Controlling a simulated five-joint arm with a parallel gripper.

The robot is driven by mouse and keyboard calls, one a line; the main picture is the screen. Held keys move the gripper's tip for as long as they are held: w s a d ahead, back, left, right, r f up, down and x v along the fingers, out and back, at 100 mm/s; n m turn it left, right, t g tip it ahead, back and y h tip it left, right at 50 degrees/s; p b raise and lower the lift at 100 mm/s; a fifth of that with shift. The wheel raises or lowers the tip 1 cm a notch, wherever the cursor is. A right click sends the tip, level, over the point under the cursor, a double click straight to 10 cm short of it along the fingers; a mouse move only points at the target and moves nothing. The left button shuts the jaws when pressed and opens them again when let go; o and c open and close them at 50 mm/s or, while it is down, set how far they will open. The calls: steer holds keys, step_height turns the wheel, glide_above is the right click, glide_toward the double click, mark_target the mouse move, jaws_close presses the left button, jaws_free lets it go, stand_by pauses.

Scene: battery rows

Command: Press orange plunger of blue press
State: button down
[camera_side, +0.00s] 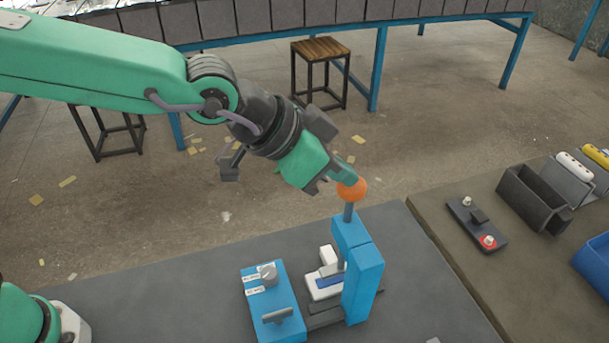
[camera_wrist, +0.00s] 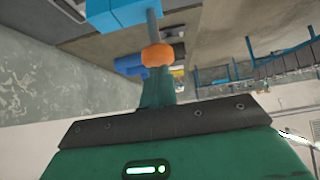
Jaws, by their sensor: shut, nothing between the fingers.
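The blue press (camera_side: 362,270) stands upright on the dark grey table. Its orange plunger knob (camera_side: 351,189) sits on a grey rod above the press top. My gripper (camera_side: 343,177) is shut and empty, its tip at the upper left of the knob; I cannot tell whether they touch. In the wrist view the orange knob (camera_wrist: 157,55) is just beyond my fingertips (camera_wrist: 159,82), with the blue press body (camera_wrist: 122,12) behind it.
A blue box (camera_side: 272,305) with a grey knob stands left of the press. On the brown table at right are a dark plate with a red button (camera_side: 488,242), grey bins (camera_side: 533,198) and a blue bin (camera_side: 594,262). The grey table left of the blue box is clear.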

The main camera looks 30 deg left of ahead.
steer(key=shift+f, duration=0.1)
steer(key=shift+a+f, duration=0.1)
steer(key=shift+f, duration=2)
steer(key=shift+s, duration=0.1)
steer(key=shift+r, duration=0.65)
step_height(320, 180, up, 12)
glide_above(338, 187)
steer(key=s+a, duration=0.5)
steer(key=shift+w+d+f, duration=0.1)
steer(key=shift+f, duration=0.1)
